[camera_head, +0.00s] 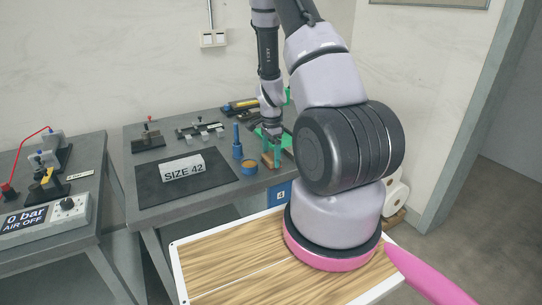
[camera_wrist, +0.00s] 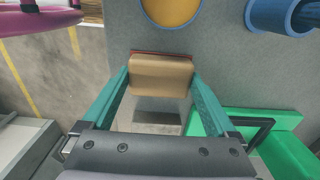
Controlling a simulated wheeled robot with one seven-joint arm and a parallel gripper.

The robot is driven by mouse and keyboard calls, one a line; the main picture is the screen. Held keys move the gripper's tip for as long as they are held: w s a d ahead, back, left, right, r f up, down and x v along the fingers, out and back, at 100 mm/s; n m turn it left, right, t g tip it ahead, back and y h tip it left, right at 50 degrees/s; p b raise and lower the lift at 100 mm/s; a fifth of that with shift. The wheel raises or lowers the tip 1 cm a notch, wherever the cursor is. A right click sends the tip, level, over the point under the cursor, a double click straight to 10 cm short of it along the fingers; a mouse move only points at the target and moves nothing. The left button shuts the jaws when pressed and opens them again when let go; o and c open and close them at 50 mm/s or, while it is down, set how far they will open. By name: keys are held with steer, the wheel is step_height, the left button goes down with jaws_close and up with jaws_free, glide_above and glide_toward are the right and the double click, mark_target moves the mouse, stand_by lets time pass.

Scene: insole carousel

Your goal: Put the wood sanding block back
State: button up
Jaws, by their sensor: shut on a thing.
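The wood sanding block (camera_wrist: 160,75) is a tan block with a thin reddish-brown edge. In the wrist view it sits between the tips of my gripper's (camera_wrist: 158,88) two green fingers, which are shut on its sides. In the head view my gripper (camera_head: 271,158) points down over the right front part of the grey workbench, and the block is small and partly hidden between the fingers. I cannot tell whether the block touches the bench. A green tray or holder (camera_wrist: 265,128) lies just right of the fingers in the wrist view.
A black mat (camera_head: 165,188) bears a SIZE 42 block (camera_head: 183,168). Fixtures (camera_head: 200,130) stand at the back. Another bench (camera_head: 70,240) is at left.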

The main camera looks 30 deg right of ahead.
steer(key=o, duration=1.5)
steer(key=shift+f, duration=0.1)
steer(key=shift+o, duration=0.2)
step_height(320, 180, up, 12)
step_height(320, 180, up, 10)
steer(key=n+t+y, duration=0.1)
steer(key=n+t, duration=0.1)
steer(key=n, duration=0.1)
glide_above(271, 156)
steer(key=s+a, duration=0.1)
steer(key=a, duration=0.3)
steer(key=s+a+r+n+t, duration=0.1)
steer(key=s+a+r+n, duration=0.2)
steer(key=s+r, duration=0.3)
steer(key=s+a+r+n+t, duration=0.2)
steer(key=s+a+r+n, duration=0.1)
steer(key=s+r, duration=0.3)
steer(key=s+a+r+n+t+y, duration=0.1)
steer(key=s+a+r+n+t, duration=0.1)
steer(key=s+r, duration=0.4)
steer(key=shift+s+a+r+n, duration=0.4)
steer(key=shift+a+r+n, duration=0.35)
steer(key=shift+r+n, duration=0.6)
